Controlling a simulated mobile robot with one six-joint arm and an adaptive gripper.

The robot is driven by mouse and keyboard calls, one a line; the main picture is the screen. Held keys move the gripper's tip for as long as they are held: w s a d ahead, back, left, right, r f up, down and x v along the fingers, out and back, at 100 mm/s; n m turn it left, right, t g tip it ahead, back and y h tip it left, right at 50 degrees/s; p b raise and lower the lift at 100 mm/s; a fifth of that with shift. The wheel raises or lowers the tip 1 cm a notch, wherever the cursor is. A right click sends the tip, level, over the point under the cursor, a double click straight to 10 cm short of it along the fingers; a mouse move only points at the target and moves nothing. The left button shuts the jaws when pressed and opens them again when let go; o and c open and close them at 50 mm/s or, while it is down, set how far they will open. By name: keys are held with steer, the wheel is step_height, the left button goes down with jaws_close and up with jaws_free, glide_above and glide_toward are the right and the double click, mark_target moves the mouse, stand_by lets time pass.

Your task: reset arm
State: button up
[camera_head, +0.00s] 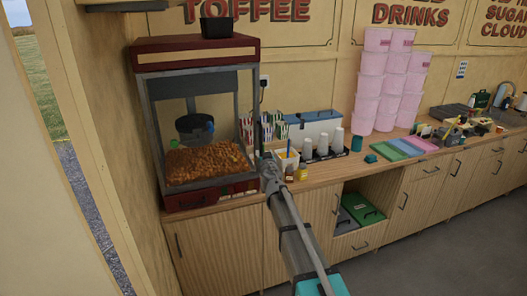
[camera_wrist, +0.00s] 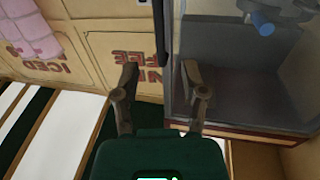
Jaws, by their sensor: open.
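My arm reaches up from the bottom of the head view toward the counter. My gripper (camera_wrist: 160,85) shows in the wrist view with its two fingers apart and nothing between them. In the head view the arm's end is in front of the counter edge, just right of the popcorn machine (camera_head: 196,50); the fingers are too small to make out there. In the wrist view the machine's glass case (camera_wrist: 235,70) is close by, to the right of the fingers. I cannot tell whether the right finger touches it.
The wooden counter (camera_head: 335,173) carries striped bags (camera_head: 272,128), stacked cups (camera_head: 308,148), a blue-lidded box (camera_head: 314,125) and pink tubs (camera_head: 371,88). An open cupboard below holds a green-lidded box (camera_head: 364,208). The grey floor (camera_head: 440,255) at lower right is clear.

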steer(key=shift+s+d, duration=0.15)
steer(key=shift+s, duration=0.05)
stand_by(0.3)
steer(key=s+d+f+m+g+h+b, duration=0.1)
steer(key=s+d+f+m+g+h, duration=0.35)
steer(key=d, duration=0.65)
steer(key=s+d+f+m+g+h+b, duration=0.1)
steer(key=s+d+f+m+g+h, duration=0.15)
steer(key=s+d+f+h, duration=0.6)
steer(key=s+d+f+n+g+y, duration=0.1)
steer(key=s+f+g+y, duration=0.3)
steer(key=s, duration=0.9)
steer(key=s+d+f+n+g+y, duration=0.1)
steer(key=s+f+n+g+y, duration=0.2)
steer(key=s, duration=1)
steer(key=f+g+y, duration=0.1)
steer(key=g+y, duration=0.1)
steer(key=g, duration=0.1)
steer(key=shift+f+n+g+y+b, duration=0.15)
steer(key=shift+n+g+y+b, duration=0.15)
steer(key=shift+n+b, duration=0.1)
